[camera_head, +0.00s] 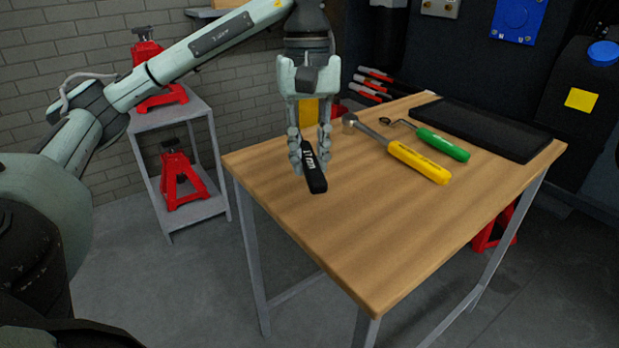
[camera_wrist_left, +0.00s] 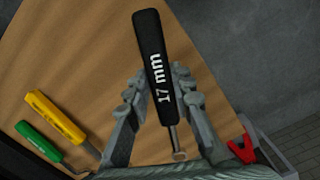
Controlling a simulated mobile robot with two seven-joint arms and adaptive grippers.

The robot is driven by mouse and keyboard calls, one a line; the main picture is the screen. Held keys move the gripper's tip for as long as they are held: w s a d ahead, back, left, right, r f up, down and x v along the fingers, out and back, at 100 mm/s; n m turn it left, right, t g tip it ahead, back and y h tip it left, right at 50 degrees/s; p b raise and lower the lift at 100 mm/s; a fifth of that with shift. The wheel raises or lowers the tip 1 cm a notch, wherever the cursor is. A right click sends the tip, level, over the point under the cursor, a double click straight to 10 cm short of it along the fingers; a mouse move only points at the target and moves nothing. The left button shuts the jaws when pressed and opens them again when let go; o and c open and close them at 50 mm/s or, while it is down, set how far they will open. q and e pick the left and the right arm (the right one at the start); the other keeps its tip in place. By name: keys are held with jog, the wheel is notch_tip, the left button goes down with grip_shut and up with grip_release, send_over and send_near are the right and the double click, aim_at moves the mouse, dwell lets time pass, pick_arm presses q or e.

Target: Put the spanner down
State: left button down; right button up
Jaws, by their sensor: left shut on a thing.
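The spanner (camera_head: 314,173) has a black handle with white "17 mm" lettering. My left gripper (camera_head: 310,158) is shut on it over the left part of the wooden table (camera_head: 370,240). In the left wrist view the spanner (camera_wrist_left: 153,60) lies between the fingers of the left gripper (camera_wrist_left: 160,100), its handle pointing away and its thin metal shank near the palm. The spanner tilts downward in the head view. I cannot tell whether its handle end touches the tabletop. My right gripper is not in view.
A yellow-handled tool (camera_head: 418,163) and a green-handled tool (camera_head: 442,144) lie on the table to the right. A black tray or mat (camera_head: 480,128) is at the back right. The table's front and middle are bare. A grey stand (camera_head: 185,115) with red jacks is at the left.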

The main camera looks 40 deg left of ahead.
pick_arm(q)
jog(key=shift+w+a+f, duration=0.4)
jog(key=shift+w+a, duration=0.1)
jog(key=shift+w, duration=0.15)
jog(key=shift+f, duration=2.05)
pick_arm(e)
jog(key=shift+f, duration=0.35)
pick_arm(q)
jog(key=shift+f, duration=0.15)
jog(key=c, duration=1.3)
grip_release()
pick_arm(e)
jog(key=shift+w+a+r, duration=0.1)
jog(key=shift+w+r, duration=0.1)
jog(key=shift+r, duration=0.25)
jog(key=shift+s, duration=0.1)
